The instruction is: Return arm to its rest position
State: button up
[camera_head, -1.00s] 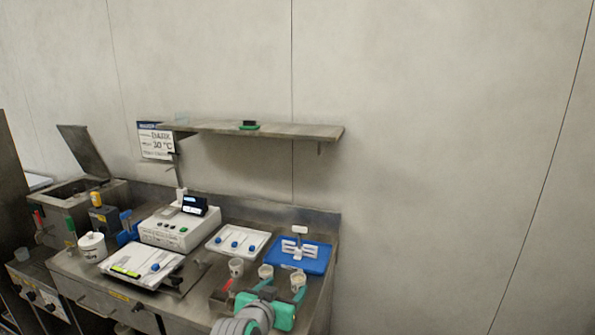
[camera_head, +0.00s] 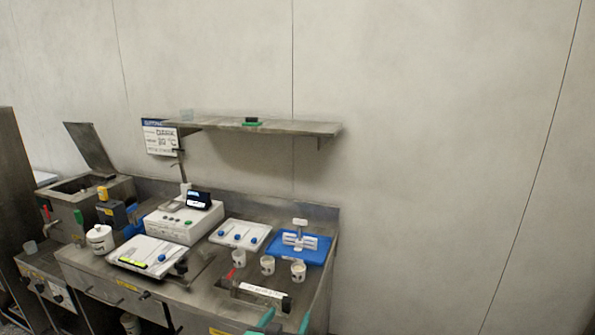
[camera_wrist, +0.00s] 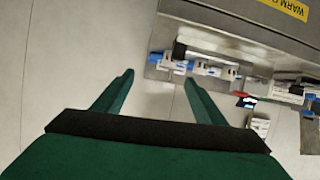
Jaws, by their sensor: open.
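My gripper (camera_head: 286,320) shows only as teal fingertips at the bottom edge of the head view, in front of the counter's right end. In the wrist view my gripper (camera_wrist: 159,78) has its two green fingers spread apart with nothing between them. I cannot tell the exact gap. Most of my arm is hidden in the head view.
A shelf (camera_head: 300,128) hangs above. The wall and space at right are clear.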

jog(key=s+d+f+n+y, duration=0.1)
jog(key=s+f+n+y, duration=0.2)
jog(key=s+f, duration=1.6)
jog(key=s+r+t, duration=0.1)
jog(key=s+r, duration=0.2)
jog(key=s, duration=1.1)
jog(key=s+d+r+t, duration=0.1)
jog(key=s+r, duration=0.2)
jog(key=s, duration=1.1)
jog(key=shift+s+d+r+m, duration=0.25)
jog(key=shift+d+r+m, duration=0.05)
jog(key=shift+r+m, duration=0.1)
